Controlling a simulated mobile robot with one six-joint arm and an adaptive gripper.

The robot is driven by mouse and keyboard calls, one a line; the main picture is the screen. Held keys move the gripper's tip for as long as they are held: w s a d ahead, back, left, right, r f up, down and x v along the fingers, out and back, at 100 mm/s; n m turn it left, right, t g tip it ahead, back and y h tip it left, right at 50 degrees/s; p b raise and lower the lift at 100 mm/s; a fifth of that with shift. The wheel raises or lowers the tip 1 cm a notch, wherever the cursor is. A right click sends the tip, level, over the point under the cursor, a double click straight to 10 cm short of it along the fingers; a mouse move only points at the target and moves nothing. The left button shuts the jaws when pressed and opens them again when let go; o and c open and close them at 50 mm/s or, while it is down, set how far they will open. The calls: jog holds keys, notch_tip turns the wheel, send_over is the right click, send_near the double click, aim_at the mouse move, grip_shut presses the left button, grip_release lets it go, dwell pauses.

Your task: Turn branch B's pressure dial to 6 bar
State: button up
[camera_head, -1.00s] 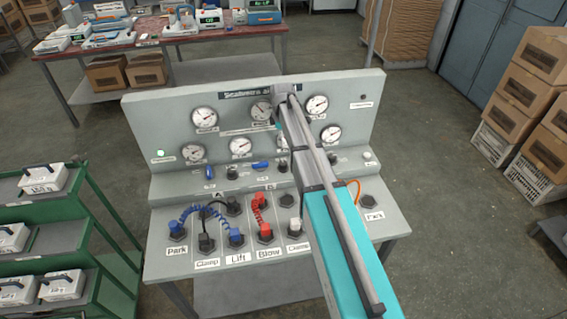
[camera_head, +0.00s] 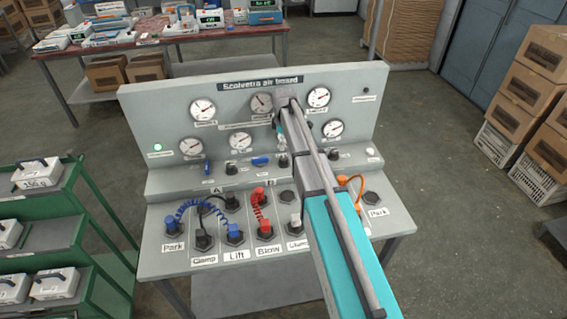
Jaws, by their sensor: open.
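The air board (camera_head: 150,120) is a grey panel with gauges above a sloped deck of labelled sockets. The letter B (camera_head: 272,182) is on the board's front strip. Above it are a blue lever (camera_head: 260,161) and a small black dial (camera_head: 283,161), which appears to be branch B's pressure dial. Its setting is too small to read. A gauge (camera_head: 262,103) sits above these, partly beside my wrist; its reading is unclear. My gripper (camera_head: 282,148) is open and points down just above the black dial. Its fingers are small and partly hidden by my arm; contact cannot be told.
Blue, black and red coiled hoses (camera_head: 200,210) are plugged into the deck. An orange hose (camera_head: 357,185) lies right of my arm. A green cart (camera_head: 60,245) stands left. A red-topped table (camera_head: 160,42) is behind. Boxes (camera_head: 530,80) are stacked at right.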

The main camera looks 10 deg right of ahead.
aim_at(284, 158)
jog(key=shift+f+b, duration=4.05)
jog(key=shift+f, duration=0.3)
jog(key=c, duration=1.1)
jog(key=shift+a, duration=0.15)
jog(key=shift+c, duration=0.2)
